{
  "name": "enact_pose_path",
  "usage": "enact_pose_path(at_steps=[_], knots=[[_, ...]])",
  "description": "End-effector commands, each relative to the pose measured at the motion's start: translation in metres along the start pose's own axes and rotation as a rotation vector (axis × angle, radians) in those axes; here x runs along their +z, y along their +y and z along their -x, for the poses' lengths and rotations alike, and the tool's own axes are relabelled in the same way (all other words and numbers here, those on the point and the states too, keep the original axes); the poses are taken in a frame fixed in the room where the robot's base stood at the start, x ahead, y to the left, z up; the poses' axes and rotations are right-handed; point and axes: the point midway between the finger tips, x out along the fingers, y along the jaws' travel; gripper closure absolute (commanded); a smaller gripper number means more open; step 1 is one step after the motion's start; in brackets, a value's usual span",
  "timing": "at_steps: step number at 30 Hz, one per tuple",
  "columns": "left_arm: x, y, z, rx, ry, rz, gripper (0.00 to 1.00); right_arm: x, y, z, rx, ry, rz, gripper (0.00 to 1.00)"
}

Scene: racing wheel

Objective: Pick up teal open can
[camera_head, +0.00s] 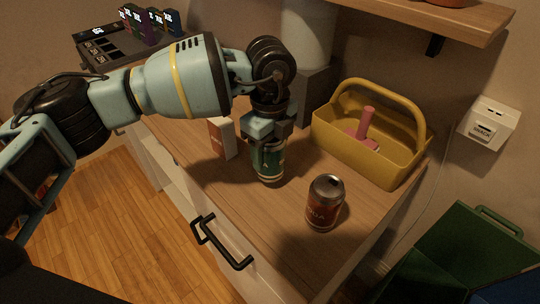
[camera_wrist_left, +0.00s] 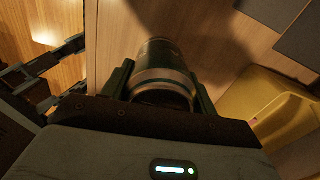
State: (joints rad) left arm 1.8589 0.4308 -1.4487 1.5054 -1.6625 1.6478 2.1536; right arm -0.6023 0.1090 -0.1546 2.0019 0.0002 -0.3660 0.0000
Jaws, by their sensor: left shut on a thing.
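A teal-green can (camera_head: 268,166) with pale bands stands upright on the wooden counter in the head view. My left gripper (camera_head: 268,143) reaches down from above and is shut around the upper part of this can. In the left wrist view the can (camera_wrist_left: 162,70) sits between the two fingers of my left gripper (camera_wrist_left: 160,85), which press on its sides. Its top is partly hidden by the gripper, so I cannot see the opening. Whether its base touches the counter is hard to tell. My right gripper does not show.
A red-brown can (camera_head: 324,204) stands to the right, near the counter's front. A yellow caddy (camera_head: 372,150) with a pink plunger-like thing (camera_head: 365,130) is behind it. A white-and-red carton (camera_head: 222,138) stands close left of the gripper. A shelf (camera_head: 440,14) overhangs the back.

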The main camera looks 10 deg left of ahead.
Motion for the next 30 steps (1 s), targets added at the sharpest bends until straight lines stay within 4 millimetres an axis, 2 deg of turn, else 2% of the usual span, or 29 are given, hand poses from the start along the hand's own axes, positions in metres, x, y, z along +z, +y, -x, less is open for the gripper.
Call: enact_pose_path(at_steps=[1,10,21,30], knots=[[0.000,-0.001,0.010,-0.004,0.000,-0.001,0.63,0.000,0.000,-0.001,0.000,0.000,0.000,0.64],[-0.036,0.049,0.015,-0.002,0.001,-0.006,0.63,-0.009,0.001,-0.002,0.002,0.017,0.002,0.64],[-0.080,0.109,0.021,-0.001,0.000,-0.004,0.63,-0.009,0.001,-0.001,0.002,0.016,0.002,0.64],[-0.094,0.129,0.023,-0.001,0.001,-0.001,0.63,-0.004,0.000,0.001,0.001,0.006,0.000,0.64]])
